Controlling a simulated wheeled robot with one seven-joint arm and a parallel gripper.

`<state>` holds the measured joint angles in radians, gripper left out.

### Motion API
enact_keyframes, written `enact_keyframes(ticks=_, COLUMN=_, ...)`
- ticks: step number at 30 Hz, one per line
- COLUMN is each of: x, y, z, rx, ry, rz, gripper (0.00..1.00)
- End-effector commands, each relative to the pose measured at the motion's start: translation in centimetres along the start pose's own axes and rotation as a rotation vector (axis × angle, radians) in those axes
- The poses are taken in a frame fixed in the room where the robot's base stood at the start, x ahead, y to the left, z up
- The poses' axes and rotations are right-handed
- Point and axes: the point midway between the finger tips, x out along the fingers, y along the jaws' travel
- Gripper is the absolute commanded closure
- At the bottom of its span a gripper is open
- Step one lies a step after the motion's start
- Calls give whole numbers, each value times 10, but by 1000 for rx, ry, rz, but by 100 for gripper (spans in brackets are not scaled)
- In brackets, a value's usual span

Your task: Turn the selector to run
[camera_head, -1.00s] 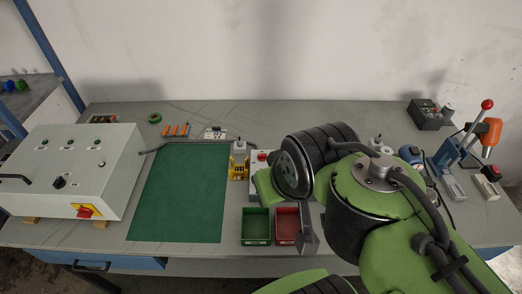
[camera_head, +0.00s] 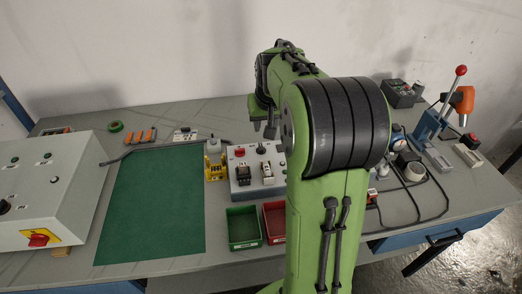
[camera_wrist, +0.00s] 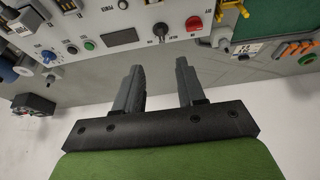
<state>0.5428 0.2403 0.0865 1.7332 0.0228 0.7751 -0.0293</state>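A pale grey control box (camera_head: 240,184) stands mid-table, partly hidden by my arm. On it are a red button (camera_head: 240,152) and a small black selector lever (camera_head: 262,148). In the wrist view the black selector lever (camera_wrist: 160,30) shows upside down, with the red button (camera_wrist: 194,23) beside it. Lettering near the lever is too small to read. My gripper (camera_head: 263,129) is just behind the lever in the head view. In the wrist view my gripper (camera_wrist: 160,64) has its fingers apart, nothing between them, pointing towards the lever without touching it.
A large grey cabinet (camera_head: 70,203) with a red-and-yellow switch (camera_head: 38,239) stands at left. A green mat (camera_head: 152,205) lies beside it. Green (camera_head: 243,227) and red (camera_head: 274,222) bins sit in front of the box. A lever press (camera_head: 432,122) and cables are at right.

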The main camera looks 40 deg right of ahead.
Motion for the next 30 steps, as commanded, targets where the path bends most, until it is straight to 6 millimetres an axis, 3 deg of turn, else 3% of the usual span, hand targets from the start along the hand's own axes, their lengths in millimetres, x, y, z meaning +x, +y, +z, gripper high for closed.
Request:
enact_keyframes(ticks=18, x=138, y=-1, z=2, rx=-2, ry=-3, rz=0, gripper=61)
enact_keyframes(ticks=23, x=151, y=-1, z=1, rx=-2, ry=-1, rz=-1, gripper=61)
enact_keyframes(ticks=30, x=152, y=-1, z=0, rx=-3, ry=0, rz=-1, gripper=61)
